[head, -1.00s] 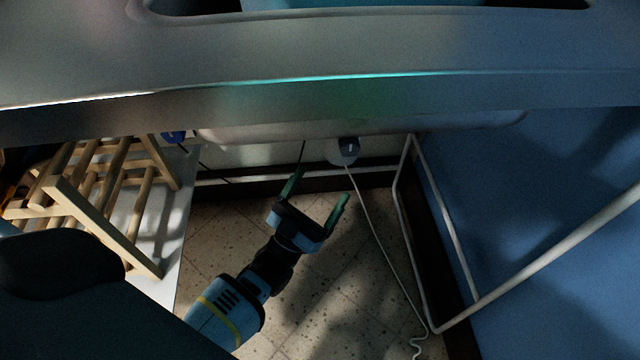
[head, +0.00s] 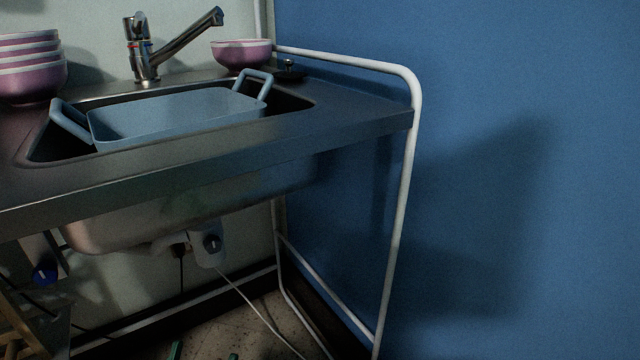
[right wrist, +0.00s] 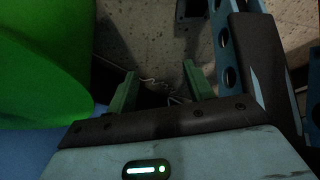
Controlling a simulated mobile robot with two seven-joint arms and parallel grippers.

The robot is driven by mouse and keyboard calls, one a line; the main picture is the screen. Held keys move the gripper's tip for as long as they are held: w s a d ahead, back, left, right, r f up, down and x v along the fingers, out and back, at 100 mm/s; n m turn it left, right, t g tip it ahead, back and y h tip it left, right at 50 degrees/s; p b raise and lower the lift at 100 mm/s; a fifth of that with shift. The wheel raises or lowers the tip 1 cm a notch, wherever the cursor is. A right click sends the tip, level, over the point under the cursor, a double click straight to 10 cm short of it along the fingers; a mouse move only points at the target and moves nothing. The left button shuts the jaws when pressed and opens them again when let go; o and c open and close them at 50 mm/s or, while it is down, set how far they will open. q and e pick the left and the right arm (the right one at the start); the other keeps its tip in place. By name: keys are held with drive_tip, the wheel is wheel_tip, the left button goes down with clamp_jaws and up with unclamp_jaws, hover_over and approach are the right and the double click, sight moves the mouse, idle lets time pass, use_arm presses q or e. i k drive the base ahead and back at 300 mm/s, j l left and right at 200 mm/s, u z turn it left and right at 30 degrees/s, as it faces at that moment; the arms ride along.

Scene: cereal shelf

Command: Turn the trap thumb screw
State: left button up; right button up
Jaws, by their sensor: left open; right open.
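Under the sink (head: 290,190), a blue knob (head: 44,272) shows at the lower left of the head view. A white fitting with a dark round centre (head: 212,243) hangs below the basin, with a white cord running down from it. I cannot tell for certain which of these is the trap thumb screw. My right gripper (right wrist: 160,84) is open and empty above the speckled floor in the right wrist view.
A pale blue tub (head: 175,115) sits in the basin below the tap (head: 147,55). Pink bowls (head: 30,68) stand on the counter. A white tube frame (head: 407,190) stands at the right by the blue wall. A large green object (right wrist: 40,60) is close by my right gripper.

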sight(213, 244)
drive_tip(key=k+l, duration=0.25)
drive_tip(key=k, duration=0.2)
drive_tip(key=k+l, duration=0.25)
drive_tip(key=k, duration=0.25)
